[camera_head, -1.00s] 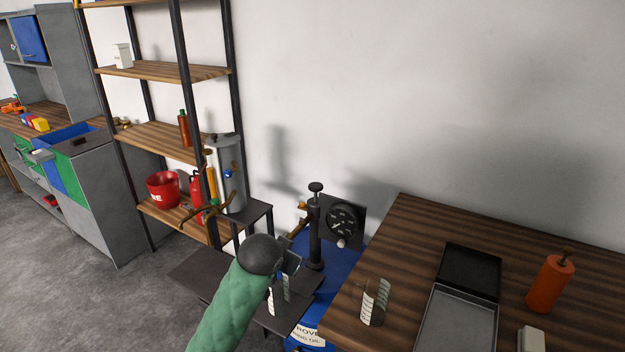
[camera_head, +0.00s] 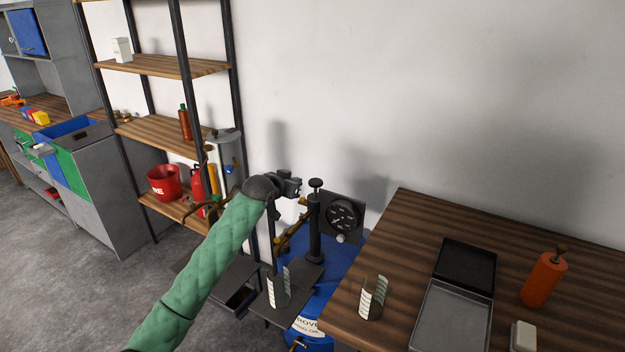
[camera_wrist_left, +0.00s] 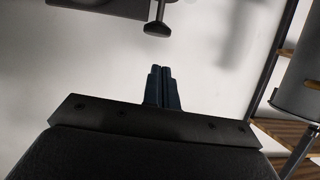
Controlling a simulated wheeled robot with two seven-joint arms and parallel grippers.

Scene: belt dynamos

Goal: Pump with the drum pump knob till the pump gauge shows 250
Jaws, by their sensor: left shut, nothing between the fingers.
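The drum pump stands on a blue drum (camera_head: 345,258). Its dark round knob (camera_head: 316,183) tops the upright black column. The black pump gauge (camera_head: 344,215) sits just right of the column; its reading is too small to tell. My left gripper (camera_head: 297,188) is shut and empty, left of the knob and at about its height in the head view. In the left wrist view, the shut fingertips (camera_wrist_left: 162,70) point toward the knob (camera_wrist_left: 157,30), which shows upside down with a visible gap between. My right gripper is not in view.
A wooden table (camera_head: 400,225) to the right holds a black tray (camera_head: 453,312), an orange bottle (camera_head: 543,280) and a glass-like cup (camera_head: 373,298). A shelf rack (camera_head: 165,132) stands left. A second cup (camera_head: 278,288) stands on a low dark stand below my arm.

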